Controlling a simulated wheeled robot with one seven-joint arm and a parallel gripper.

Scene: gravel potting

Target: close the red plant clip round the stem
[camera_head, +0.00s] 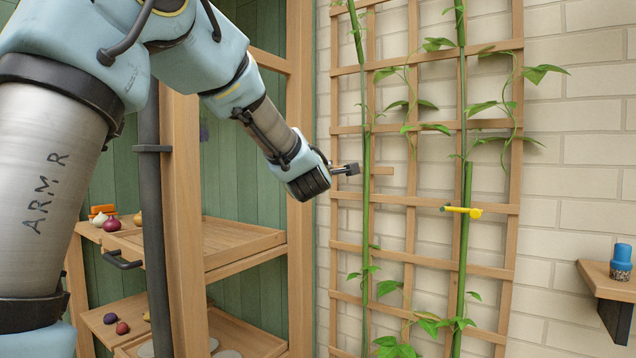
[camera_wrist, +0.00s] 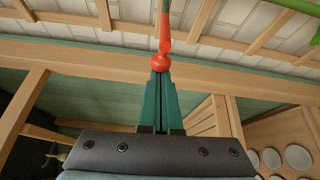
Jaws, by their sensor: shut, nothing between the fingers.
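The red plant clip (camera_wrist: 162,48) shows in the wrist view straight beyond my fingertips, with a round knob at its near end and a narrow part running away. I cannot make it out in the head view, nor tell whether it is open or closed. A green stem (camera_head: 366,212) rises in front of the trellis at the left. My gripper (camera_head: 354,169) is just left of this stem. In the wrist view my gripper (camera_wrist: 161,76) has its teal fingers together, with the knob at or just past their tips; contact is unclear.
A wooden trellis (camera_head: 425,204) stands against a pale brick wall. A yellow clip (camera_head: 462,211) sits on the right stem (camera_head: 464,250). A wooden cabinet with trays (camera_head: 235,238) stands left. A blue-topped jar (camera_head: 622,257) is on a wall shelf (camera_head: 612,279) at the right.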

